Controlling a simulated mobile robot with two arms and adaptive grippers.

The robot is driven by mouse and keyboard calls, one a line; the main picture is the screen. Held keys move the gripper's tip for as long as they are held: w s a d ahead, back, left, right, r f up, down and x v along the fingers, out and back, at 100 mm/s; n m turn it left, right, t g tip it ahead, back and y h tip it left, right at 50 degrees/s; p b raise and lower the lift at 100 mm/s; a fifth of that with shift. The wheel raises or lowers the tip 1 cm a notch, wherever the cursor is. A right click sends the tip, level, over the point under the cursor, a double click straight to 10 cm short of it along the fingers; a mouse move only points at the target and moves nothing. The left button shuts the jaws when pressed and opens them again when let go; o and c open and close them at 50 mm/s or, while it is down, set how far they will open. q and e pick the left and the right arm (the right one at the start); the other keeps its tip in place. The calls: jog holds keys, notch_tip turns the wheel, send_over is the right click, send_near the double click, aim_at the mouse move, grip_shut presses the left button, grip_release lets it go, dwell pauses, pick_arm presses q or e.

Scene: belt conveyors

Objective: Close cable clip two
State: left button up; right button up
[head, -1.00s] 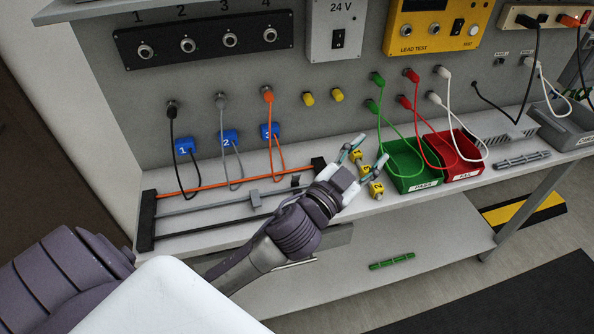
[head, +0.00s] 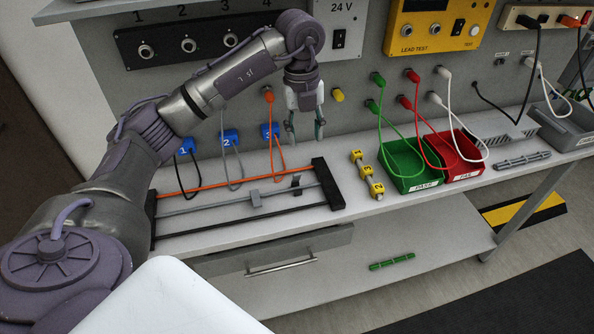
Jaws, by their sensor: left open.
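A blue clip-like block marked 2 (head: 231,139) is on the grey back wall, between blue blocks 1 (head: 184,148) and 3 (head: 268,131). A grey cable (head: 240,165) runs down past block 2; I cannot tell whether its clip is open or shut. My left gripper (head: 305,131) is open and empty, pointing down in front of the wall, to the right of block 3. My right gripper is not in view.
A rack with orange, grey and black rods (head: 264,216) lies on the bench. Green (head: 408,183) and red (head: 466,172) bins stand to the right, with leads hanging above them. My left arm crosses in front of the numbered panel (head: 145,50).

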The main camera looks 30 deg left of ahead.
aim_at(296, 178)
pick_arm(q)
jog(key=shift+n+y, duration=0.3)
jog(key=shift+y, duration=0.1)
jog(key=f+p, duration=0.1)
jog(key=f, duration=0.3)
jog(key=a+f+p, duration=0.1)
jog(key=f, duration=0.3)
jog(key=f+p, duration=0.1)
jog(key=f, duration=0.3)
jog(key=shift+s+a, duration=0.15)
jog(key=shift+a, duration=0.25)
jog(key=shift+f, duration=0.55)
grip_shut()
